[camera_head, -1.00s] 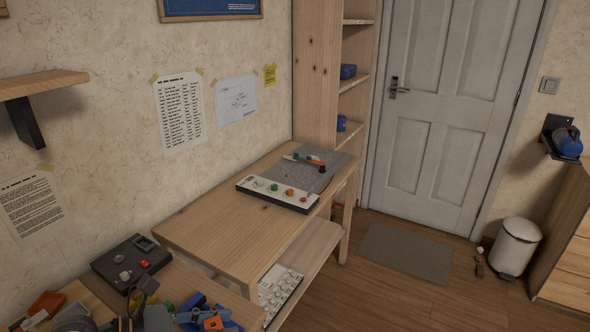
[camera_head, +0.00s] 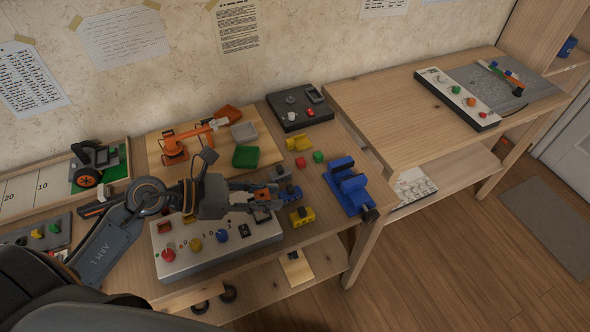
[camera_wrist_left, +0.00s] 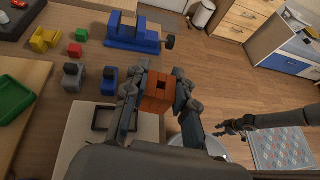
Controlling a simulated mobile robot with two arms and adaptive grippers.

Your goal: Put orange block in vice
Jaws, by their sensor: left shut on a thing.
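The orange block (camera_wrist_left: 158,94) is between the fingers of my left gripper (camera_wrist_left: 157,90) in the left wrist view, and the gripper is shut on it. In the head view my left gripper (camera_head: 268,194) is over the front of the workbench, near the right end of a white control panel. The blue vice (camera_head: 348,187) stands at the bench's right end, to the right of the gripper and apart from it. The vice also shows in the left wrist view (camera_wrist_left: 132,34), beyond the block. My right gripper (camera_wrist_left: 226,127) shows small at the right there; its jaws are unclear.
The white control panel (camera_head: 205,246) with coloured knobs lies under my left arm. A green tray (camera_head: 245,156) and a dark box (camera_head: 300,110) are behind. A second table (camera_head: 400,115) adjoins on the right.

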